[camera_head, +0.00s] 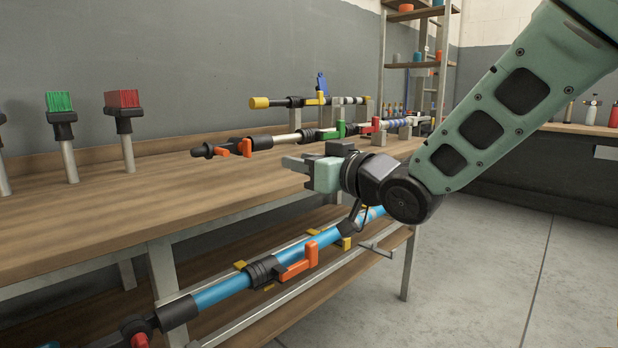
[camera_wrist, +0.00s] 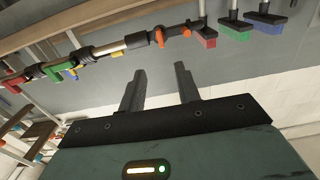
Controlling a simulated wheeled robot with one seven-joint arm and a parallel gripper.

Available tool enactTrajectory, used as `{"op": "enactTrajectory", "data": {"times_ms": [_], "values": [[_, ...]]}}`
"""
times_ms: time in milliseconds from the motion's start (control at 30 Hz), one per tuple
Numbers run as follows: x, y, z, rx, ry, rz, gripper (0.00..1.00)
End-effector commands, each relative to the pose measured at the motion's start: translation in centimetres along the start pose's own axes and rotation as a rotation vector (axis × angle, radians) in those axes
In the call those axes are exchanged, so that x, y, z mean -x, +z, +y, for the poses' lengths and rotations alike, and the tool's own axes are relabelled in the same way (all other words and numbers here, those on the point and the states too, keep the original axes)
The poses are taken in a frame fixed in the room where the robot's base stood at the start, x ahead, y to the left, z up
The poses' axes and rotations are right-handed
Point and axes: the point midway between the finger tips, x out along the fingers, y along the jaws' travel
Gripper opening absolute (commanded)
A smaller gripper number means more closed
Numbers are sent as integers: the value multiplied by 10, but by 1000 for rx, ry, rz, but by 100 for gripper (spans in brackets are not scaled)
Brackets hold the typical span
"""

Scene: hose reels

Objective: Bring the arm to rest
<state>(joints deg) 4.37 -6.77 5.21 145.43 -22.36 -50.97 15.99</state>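My arm reaches in from the upper right of the head view. My gripper (camera_head: 296,164) is held out above the front part of the wooden workbench (camera_head: 90,205), pointing left. In the wrist view my gripper (camera_wrist: 158,80) shows two dark fingers spread apart with nothing between them. It touches nothing that I can see. The black-tipped pole (camera_head: 288,138) with orange, green and red levers lies just behind the gripper in the head view.
A yellow-ended pole (camera_head: 275,102) lies farther back. A green brush (camera_head: 60,115) and a red brush (camera_head: 123,112) stand at left. A blue pole (camera_head: 230,288) lies on the lower shelf. A shelf rack (camera_head: 383,70) stands behind. The floor (camera_head: 490,270) at right is clear.

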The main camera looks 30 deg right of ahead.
Motion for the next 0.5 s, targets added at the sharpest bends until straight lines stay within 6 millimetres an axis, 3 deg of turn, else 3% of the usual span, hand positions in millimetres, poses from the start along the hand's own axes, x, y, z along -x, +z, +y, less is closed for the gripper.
{"op": "enactTrajectory", "data": {"times_ms": [167,500], "values": [[10,0,0,0,0,0,33],[11,0,0,-1,0,-1,33]]}}
